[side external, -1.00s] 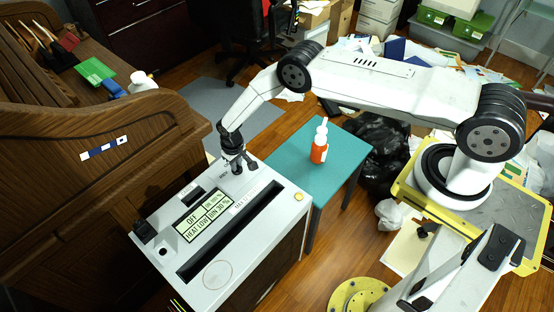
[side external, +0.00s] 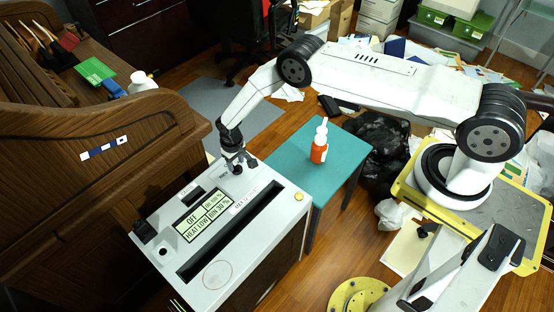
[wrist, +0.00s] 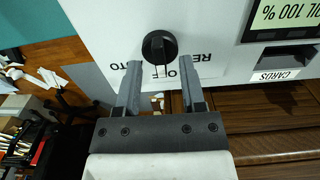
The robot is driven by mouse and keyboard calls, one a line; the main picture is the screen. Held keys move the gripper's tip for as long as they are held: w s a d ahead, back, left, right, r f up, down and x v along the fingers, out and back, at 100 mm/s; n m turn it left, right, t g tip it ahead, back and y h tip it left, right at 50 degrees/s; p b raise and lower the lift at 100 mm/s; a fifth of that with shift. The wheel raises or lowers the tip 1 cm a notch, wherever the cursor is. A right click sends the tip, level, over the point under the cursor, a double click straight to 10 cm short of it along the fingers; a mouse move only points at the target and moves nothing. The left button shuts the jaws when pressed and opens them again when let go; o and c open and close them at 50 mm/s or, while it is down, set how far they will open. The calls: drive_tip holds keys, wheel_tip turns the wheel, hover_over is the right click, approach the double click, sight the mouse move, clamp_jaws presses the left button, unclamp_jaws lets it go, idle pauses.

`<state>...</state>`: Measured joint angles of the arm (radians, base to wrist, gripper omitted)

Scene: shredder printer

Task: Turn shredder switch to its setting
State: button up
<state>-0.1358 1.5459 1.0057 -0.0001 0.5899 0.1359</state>
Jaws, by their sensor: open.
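The shredder (side external: 213,285) is a white-topped cabinet with a long dark slot and a display (side external: 204,217) reading OFF, HEAT LOW, OIL 100 % and BIN 30 %. Its switch is a round black knob (wrist: 160,47) with a white pointer line, beside printed letters including REV, OFF and AUTO. My gripper (wrist: 160,72) is open. In the wrist view its two fingers lie either side of the knob's lower part, with a gap between them. In the side view my gripper (side external: 238,166) is at the far end of the shredder top and hides the knob.
A teal table (side external: 335,155) with an orange bottle (side external: 319,146) stands right of the shredder. A wooden roll-top desk (side external: 90,190) rises close on the left.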

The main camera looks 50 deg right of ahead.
drive_tip(key=shift+r, duration=3.4)
drive_tip(key=shift+d+r, duration=0.1)
drive_tip(key=shift+r, duration=0.35)
wheel_tip(320, 180, up, 10)
hover_over(236, 165)
drive_tip(key=s+d, duration=0.2)
drive_tip(key=s+d+r+t, duration=0.1)
drive_tip(key=s+d+r, duration=0.1)
drive_tip(key=s+r, duration=0.5)
drive_tip(key=s+d+r, duration=0.1)
drive_tip(key=s+r, duration=0.3)
drive_tip(key=s, duration=0.4)
drive_tip(key=s+d+r+t, duration=0.1)
drive_tip(key=s+d+r, duration=0.1)
drive_tip(key=s+r, duration=0.3)
drive_tip(key=shift+s+r+t, duration=0.15)
drive_tip(key=shift+s+t, duration=0.15)
drive_tip(key=shift+s, duration=1.1)
drive_tip(key=shift+d, duration=0.1)
